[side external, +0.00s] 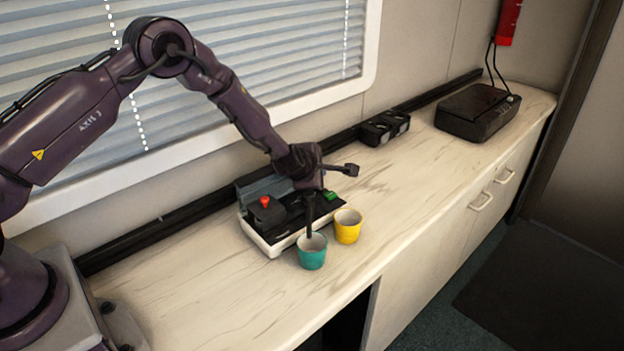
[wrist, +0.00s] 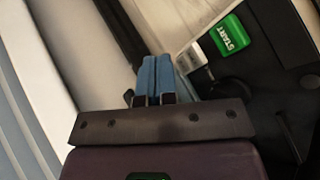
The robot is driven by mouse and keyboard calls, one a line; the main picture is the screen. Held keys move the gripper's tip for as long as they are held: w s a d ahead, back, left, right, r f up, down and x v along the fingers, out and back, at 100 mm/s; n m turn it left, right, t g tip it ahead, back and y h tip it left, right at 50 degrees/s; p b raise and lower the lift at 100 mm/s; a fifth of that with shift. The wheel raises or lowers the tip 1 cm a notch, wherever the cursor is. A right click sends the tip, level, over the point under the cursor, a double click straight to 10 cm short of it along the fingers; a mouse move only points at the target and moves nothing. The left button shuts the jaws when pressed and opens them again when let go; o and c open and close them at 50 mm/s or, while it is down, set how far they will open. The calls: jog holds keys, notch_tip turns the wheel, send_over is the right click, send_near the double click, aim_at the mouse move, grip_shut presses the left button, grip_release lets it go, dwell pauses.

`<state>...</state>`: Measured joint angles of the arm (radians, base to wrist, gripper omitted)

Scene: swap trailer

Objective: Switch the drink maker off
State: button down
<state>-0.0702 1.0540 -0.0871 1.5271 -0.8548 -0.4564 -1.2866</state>
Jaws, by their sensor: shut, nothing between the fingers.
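The drink maker (side external: 262,243) stands on the counter, with a pale base and a black top. A red button (side external: 265,201) sits on a dark block at its left. A green button (side external: 331,196) is at its right; the wrist view shows it marked START (wrist: 232,35), with a small light grey part (wrist: 194,55) beside it. My gripper (wrist: 158,76) is shut and empty, its blue fingers together. In the side view my gripper (side external: 308,182) is over the machine between the red and green buttons. Its fingertips are hard to make out there, and contact cannot be told.
A teal cup (side external: 312,253) and a yellow cup (side external: 348,227) stand at the machine's front. A black rail (side external: 140,243) runs along the wall behind. A small black double unit (side external: 384,128) and a dark box (side external: 478,112) stand farther right. The counter (side external: 425,180) between is clear.

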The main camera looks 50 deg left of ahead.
jog(key=shift+d+r, duration=0.25)
jog(key=shift+r, duration=0.35)
jog(key=shift+d+r, duration=0.2)
jog(key=shift+r, duration=0.45)
jog(key=shift+d+r, duration=0.25)
jog(key=shift+r, duration=0.35)
jog(key=s+d+r+m+h, duration=0.3)
jog(key=s+r+m, duration=0.25)
jog(key=r, duration=0.45)
jog(key=s+d+r+m+h, duration=0.25)
jog(key=s+r+m, duration=0.35)
jog(key=r, duration=0.5)
jog(key=s+r+m+g, duration=0.1)
jog(key=s+m+g, duration=0.1)
jog(key=s+m, duration=0.5)
jog(key=s+a+r+m+g+y, duration=0.1)
jog(key=s+m, duration=0.7)
jog(key=s, duration=1.2)
jog(key=shift+a+r+g, duration=0.15)
jog(key=shift+r+g, duration=0.25)
jog(key=shift+r, duration=0.4)
jog(key=shift+y, duration=0.25)
